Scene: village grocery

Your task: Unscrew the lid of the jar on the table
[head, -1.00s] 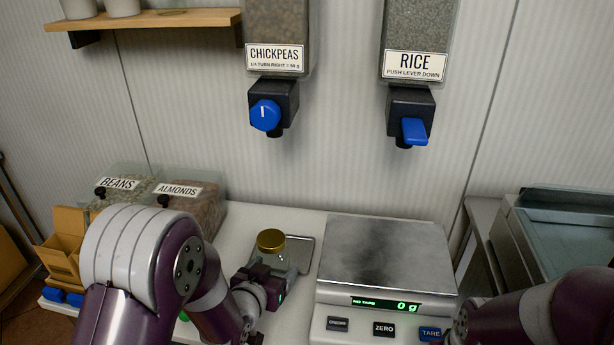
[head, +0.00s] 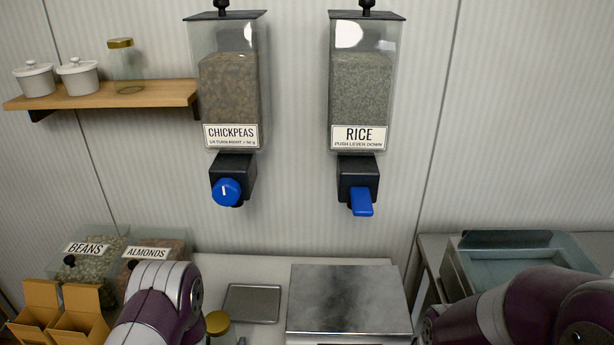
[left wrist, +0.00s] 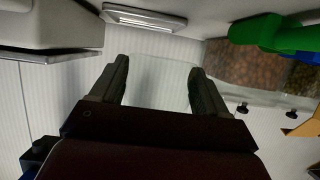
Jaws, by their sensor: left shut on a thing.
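The glass jar with a gold lid (head: 218,323) is at the lower edge of the head view, just right of my left arm and in front of the small grey tray. Its lid is on. Its lower part is cut off by the frame. My left gripper (left wrist: 157,82) shows in the left wrist view with its two dark fingers on either side of the clear jar glass (left wrist: 160,75), shut on it. The lid cannot be made out in that view. My right arm enters at the lower right of the head view, its gripper out of sight.
A scale (head: 348,300) stands right of the small grey tray (head: 252,303). Bins of beans (head: 90,262) and almonds (head: 140,265) and cardboard boxes (head: 75,322) are at left. Dispensers of chickpeas (head: 230,90) and rice (head: 360,100) hang above. A shelf (head: 110,97) holds another gold-lidded jar (head: 122,62).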

